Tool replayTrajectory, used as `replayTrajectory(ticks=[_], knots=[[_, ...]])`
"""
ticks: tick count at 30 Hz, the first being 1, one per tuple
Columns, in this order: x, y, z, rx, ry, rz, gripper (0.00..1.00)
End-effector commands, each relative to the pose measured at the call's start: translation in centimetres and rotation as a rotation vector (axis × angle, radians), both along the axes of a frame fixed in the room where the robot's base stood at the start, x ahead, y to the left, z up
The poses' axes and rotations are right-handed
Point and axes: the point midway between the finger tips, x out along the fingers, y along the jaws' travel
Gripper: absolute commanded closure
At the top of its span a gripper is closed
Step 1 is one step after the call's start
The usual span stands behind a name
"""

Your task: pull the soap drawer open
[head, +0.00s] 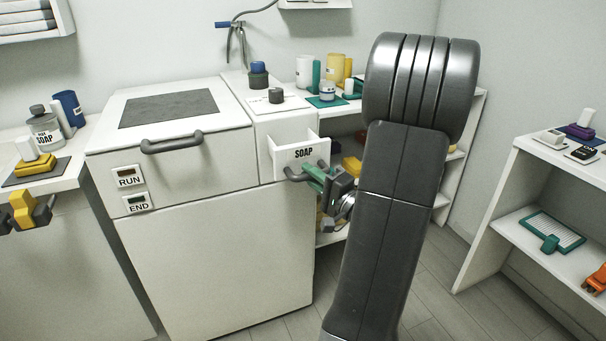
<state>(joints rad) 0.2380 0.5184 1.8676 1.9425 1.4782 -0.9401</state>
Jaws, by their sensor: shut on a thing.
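The soap drawer (288,157) is a white front marked SOAP, at the upper right of the white machine (215,240). It stands out from the machine's face, and part of its open top and side wall shows. A dark grey handle (292,175) runs across its lower front. My gripper (308,174) has green fingers and is shut on this handle, near its right part. My arm comes in from the lower right and hides the area right of the drawer. The drawer's inside is mostly hidden.
A shelf unit (468,120) with several items stands right of the machine, partly behind my arm. A left counter (75,165) holds a soap jar (44,128). Another shelf (540,155) stands at far right. Grey floor (430,270) lies between.

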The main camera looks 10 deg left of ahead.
Motion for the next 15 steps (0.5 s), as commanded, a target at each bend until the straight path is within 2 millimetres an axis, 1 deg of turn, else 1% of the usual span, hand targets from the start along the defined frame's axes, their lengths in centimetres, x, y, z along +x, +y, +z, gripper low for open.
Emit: replayTrajectory(ticks=[1,3,6,15], knots=[[-0.6,-0.5,-0.3,0.000,-0.001,-0.004,1.00],[-1.2,-0.9,-0.2,-0.001,-0.001,-0.003,1.00],[-1.7,-1.2,-0.1,-0.001,0.000,-0.002,1.00],[-1.8,-1.2,0.0,-0.001,0.002,-0.002,1.00]])
